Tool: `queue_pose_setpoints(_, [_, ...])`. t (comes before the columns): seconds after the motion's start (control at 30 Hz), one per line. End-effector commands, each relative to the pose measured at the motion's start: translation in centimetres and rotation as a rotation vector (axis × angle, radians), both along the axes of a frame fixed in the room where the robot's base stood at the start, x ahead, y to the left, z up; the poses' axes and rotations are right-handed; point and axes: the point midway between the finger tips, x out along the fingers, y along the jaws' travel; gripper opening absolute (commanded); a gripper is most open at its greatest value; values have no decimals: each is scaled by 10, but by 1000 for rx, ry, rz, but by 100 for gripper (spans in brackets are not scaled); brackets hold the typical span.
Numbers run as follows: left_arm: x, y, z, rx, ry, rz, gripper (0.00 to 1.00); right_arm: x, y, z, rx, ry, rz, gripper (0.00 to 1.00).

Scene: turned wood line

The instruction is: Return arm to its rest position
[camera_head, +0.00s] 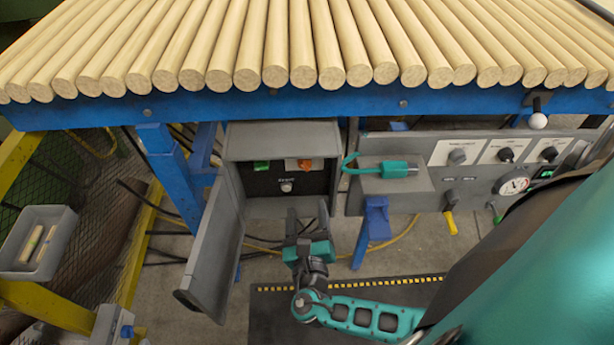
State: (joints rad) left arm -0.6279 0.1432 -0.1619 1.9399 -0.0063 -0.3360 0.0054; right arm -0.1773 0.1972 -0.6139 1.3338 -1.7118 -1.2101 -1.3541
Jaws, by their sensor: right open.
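My right arm (375,318) comes in from the lower right. Its gripper (306,216) is open and points away from me, in front of the lower edge of an open grey control box (282,140). Nothing shows between the fingers. The box's door (213,250) hangs open on the left, beside the gripper. Inside the box, a dark panel carries a green button (261,166), an orange-red one (304,164) and a pale knob (286,187). Whether the gripper touches the box cannot be told. My left gripper is not in view.
A row of wooden rods lies on a blue frame (300,101) above. A teal hooked piece (394,169) rests on a grey ledge to the right, next to a panel with knobs and a gauge (514,186). A grey bin (40,243) stands left. The floor (275,285) around the gripper looks clear.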

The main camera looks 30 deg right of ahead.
Motion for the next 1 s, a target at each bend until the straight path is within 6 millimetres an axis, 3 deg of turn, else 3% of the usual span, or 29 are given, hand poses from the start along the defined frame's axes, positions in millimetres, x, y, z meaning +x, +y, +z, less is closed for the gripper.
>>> queue_pose_setpoints(0.33, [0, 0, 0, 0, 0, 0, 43, -1, -1, -2, 28, 3, -6, 63])
queue_pose_setpoints(0.47, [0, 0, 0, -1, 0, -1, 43, -10, -6, -21, 233, 26, -43, 63])
queue_pose_setpoints(0.63, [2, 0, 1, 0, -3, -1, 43, -35, -4, -62, 810, 26, -186, 63])
queue_pose_setpoints(0.77, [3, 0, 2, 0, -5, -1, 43, -54, 11, -80, 1304, -39, -346, 63])
queue_pose_setpoints(0.87, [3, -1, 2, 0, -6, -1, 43, -65, 27, -81, 1678, -126, -485, 63])
queue_pose_setpoints(1.0, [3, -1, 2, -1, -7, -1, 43, -71, 45, -65, 2179, -295, -692, 63])
